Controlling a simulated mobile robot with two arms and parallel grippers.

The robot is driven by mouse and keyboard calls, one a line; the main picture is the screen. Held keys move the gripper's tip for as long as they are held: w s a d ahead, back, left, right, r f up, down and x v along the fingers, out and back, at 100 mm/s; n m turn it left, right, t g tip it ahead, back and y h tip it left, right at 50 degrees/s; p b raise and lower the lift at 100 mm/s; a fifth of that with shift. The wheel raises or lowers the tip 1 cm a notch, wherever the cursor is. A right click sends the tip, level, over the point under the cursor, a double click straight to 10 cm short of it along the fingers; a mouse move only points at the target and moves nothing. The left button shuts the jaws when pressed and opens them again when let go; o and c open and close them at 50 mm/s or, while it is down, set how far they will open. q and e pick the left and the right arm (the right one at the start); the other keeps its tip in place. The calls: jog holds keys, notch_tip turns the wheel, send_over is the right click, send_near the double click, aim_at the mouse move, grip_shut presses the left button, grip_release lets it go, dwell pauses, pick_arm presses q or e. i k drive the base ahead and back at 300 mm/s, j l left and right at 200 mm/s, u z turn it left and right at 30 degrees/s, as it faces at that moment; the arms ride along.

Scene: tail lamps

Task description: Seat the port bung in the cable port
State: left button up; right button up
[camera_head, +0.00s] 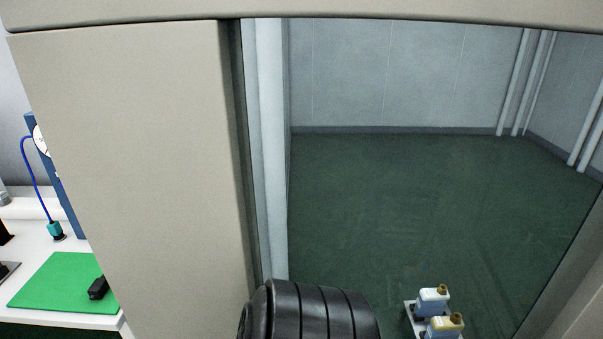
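I cannot pick out the port bung or the cable port for certain. A small black block (98,288) lies at the right edge of the green mat (55,285) on the white table at the left; I cannot tell what it is. Neither of my grippers shows in the head view.
A wide beige panel (130,130) and top beam (330,8) frame an opening onto a green floor (420,210). A ribbed black round thing (315,312) stands at bottom centre. Bottles (433,300) stand at lower right. A blue cable (36,180) hangs above the white table (25,238).

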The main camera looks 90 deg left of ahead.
aim_at(98, 289)
jog(key=u, duration=4.2)
jog(key=j, duration=0.4)
jog(key=i+z, duration=0.05)
